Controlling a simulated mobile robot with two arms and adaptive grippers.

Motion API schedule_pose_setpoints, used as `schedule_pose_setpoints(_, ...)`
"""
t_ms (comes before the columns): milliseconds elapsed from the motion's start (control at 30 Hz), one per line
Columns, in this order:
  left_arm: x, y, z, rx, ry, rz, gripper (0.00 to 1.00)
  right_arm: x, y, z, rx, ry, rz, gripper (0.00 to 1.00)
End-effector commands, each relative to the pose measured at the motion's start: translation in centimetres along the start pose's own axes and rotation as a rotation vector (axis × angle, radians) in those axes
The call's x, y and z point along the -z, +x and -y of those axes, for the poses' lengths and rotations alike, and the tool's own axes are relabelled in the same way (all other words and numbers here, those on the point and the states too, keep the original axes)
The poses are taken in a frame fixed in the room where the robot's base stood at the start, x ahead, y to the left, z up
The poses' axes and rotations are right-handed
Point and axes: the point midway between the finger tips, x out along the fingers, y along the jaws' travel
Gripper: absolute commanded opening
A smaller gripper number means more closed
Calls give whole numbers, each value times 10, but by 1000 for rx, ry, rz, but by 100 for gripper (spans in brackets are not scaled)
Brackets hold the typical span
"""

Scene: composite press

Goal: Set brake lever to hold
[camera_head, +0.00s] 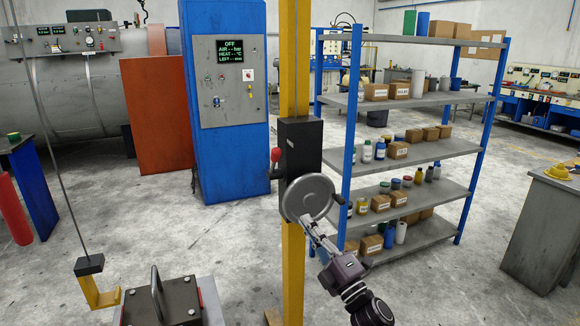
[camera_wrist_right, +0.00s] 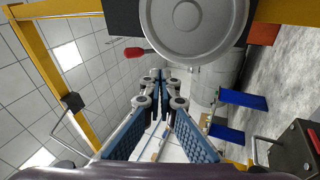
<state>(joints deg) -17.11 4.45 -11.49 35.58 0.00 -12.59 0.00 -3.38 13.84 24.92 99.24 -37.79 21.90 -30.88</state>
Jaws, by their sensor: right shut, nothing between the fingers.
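The brake lever (camera_head: 276,155) has a red knob and sticks out on the left side of a black box (camera_head: 301,140) on a yellow post. In the right wrist view its red handle (camera_wrist_right: 138,52) shows beyond my fingertips, beside the grey handwheel (camera_wrist_right: 194,25). The handwheel (camera_head: 308,198) is mounted low on the box, with a small dark handle at its right. My right gripper (camera_head: 308,224) is shut and empty, its fingers at the wheel's lower edge in the head view; I cannot tell whether they touch it. It also shows in the right wrist view (camera_wrist_right: 164,78). My left gripper is out of view.
The yellow post (camera_head: 293,250) stands upright in front of me. A blue control cabinet (camera_head: 222,165) stands behind it at the left. A loaded shelf rack (camera_head: 420,190) stands close on the right. A dark block with a handle (camera_head: 165,303) hangs or sits at the lower left.

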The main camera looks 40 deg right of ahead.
Motion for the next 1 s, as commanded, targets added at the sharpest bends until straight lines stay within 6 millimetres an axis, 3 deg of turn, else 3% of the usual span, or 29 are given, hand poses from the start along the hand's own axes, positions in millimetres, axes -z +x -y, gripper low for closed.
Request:
schedule_pose_setpoints(33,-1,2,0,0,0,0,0,1,3,-18,-36,-42,-14,0)
schedule_pose_setpoints(100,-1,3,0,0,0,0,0,2,6,-35,-67,-83,-26,0)
schedule_pose_setpoints(200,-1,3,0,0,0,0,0,4,7,-46,-88,-112,-35,0)
schedule_pose_setpoints(633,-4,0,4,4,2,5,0,4,13,-50,-92,-114,-35,0)
schedule_pose_setpoints(767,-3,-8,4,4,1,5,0,4,30,-53,-93,-113,-35,0)
schedule_pose_setpoints(1000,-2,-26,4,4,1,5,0,6,79,-59,-93,-111,-34,0)
